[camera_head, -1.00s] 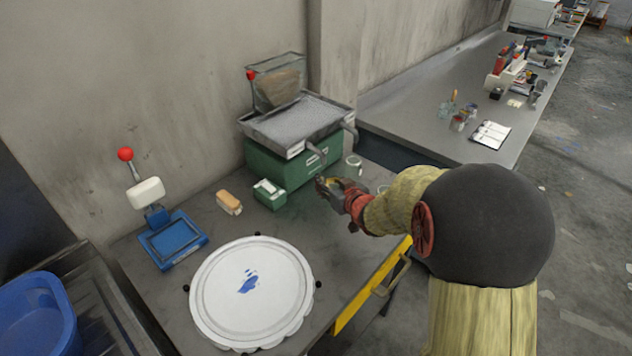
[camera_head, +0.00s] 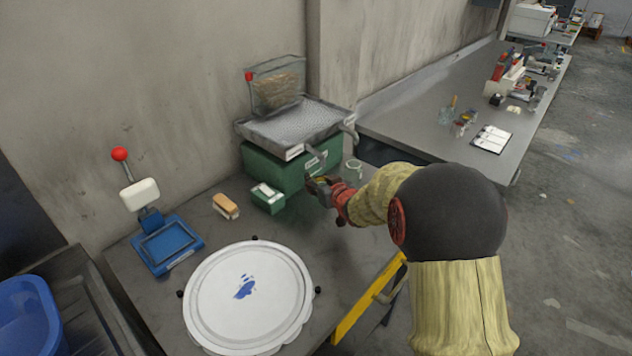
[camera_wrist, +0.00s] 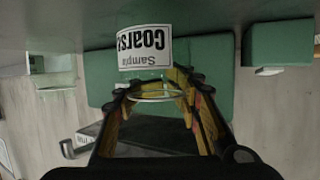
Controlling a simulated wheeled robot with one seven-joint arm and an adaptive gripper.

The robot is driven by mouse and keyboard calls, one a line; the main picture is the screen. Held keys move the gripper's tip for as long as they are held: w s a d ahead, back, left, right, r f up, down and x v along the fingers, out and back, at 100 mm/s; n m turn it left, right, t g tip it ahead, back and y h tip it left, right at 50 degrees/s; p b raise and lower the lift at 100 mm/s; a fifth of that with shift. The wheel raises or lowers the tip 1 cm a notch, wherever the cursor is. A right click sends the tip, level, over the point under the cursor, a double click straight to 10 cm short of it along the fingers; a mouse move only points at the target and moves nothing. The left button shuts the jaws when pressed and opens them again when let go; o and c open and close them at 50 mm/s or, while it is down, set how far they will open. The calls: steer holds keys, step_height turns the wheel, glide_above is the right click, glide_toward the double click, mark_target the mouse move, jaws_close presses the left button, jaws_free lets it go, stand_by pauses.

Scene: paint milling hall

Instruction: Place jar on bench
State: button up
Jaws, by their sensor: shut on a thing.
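A clear jar with a white "Coarse Sample" label (camera_wrist: 145,50) is between the yellow-lined fingers of my gripper (camera_wrist: 162,95) in the wrist view. The label appears upside down, and the round glass rim shows between the fingers. In the head view my gripper (camera_head: 318,188) is over the near bench (camera_head: 215,273), just in front of the green machine. The held jar cannot be made out there. The far bench (camera_head: 420,115) stands beyond, to the right.
A green machine (camera_head: 275,168) with a metal tray stands at the wall. Another glass jar (camera_head: 353,168) is at its right. A small green box (camera_head: 267,198), a brush (camera_head: 226,206), a blue press (camera_head: 165,245) and a white round lid (camera_head: 250,305) take up the near bench.

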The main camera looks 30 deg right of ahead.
steer(key=shift+f, duration=0.15)
steer(key=o, duration=1.2)
steer(key=shift+o, duration=0.2)
